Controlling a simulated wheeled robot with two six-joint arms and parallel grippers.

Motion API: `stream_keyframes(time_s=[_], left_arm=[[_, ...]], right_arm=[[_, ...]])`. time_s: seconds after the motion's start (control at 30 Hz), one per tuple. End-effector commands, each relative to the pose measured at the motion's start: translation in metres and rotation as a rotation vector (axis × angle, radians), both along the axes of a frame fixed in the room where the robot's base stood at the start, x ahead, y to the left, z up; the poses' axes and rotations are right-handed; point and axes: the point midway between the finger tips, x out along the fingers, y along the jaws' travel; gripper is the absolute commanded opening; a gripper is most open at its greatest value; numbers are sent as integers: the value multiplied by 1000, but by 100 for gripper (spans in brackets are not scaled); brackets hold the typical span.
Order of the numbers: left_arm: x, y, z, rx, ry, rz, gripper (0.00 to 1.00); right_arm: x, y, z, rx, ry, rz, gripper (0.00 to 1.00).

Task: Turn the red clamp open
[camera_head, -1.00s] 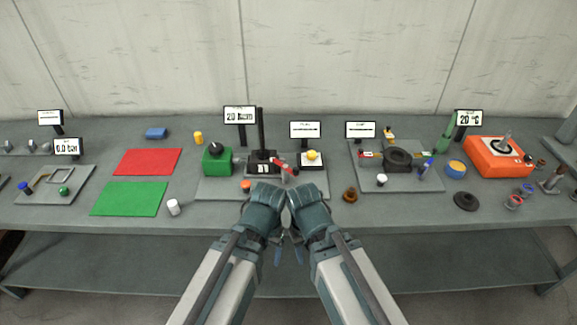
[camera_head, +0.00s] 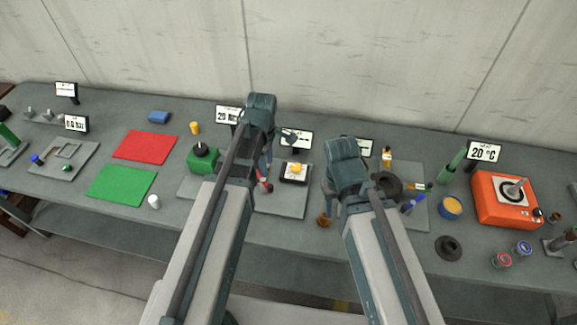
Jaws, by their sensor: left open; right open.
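The red clamp (camera_head: 266,187) is a small red handle on the grey plate of the middle station, beside the yellow-topped button box (camera_head: 293,172). My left arm covers much of the clamp's device. My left gripper (camera_head: 265,168) is open and points down just above and behind the red handle; whether it touches is hard to tell. My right gripper (camera_head: 330,200) is open and empty, over the gap between the middle plate and the plate to its right, near a brown ring (camera_head: 324,220).
A green block machine (camera_head: 203,160) stands left of my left arm. Red (camera_head: 146,147) and green (camera_head: 121,185) mats lie further left. A black round part (camera_head: 389,184) is right of my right wrist. An orange box (camera_head: 506,199) stands far right.

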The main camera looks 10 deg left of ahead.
Motion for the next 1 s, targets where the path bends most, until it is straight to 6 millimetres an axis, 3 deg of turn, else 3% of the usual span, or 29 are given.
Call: stream_keyframes(time_s=[0.17,0.47,1.0], left_arm=[[5,6,6,-4,-3,77,59],[4,5,-3,-4,-3,77,59],[4,5,-67,-4,-3,75,59]], right_arm=[[0,0,6,0,0,0,50],[0,0,-3,0,0,-1,50],[0,0,-67,0,-2,1,50]])
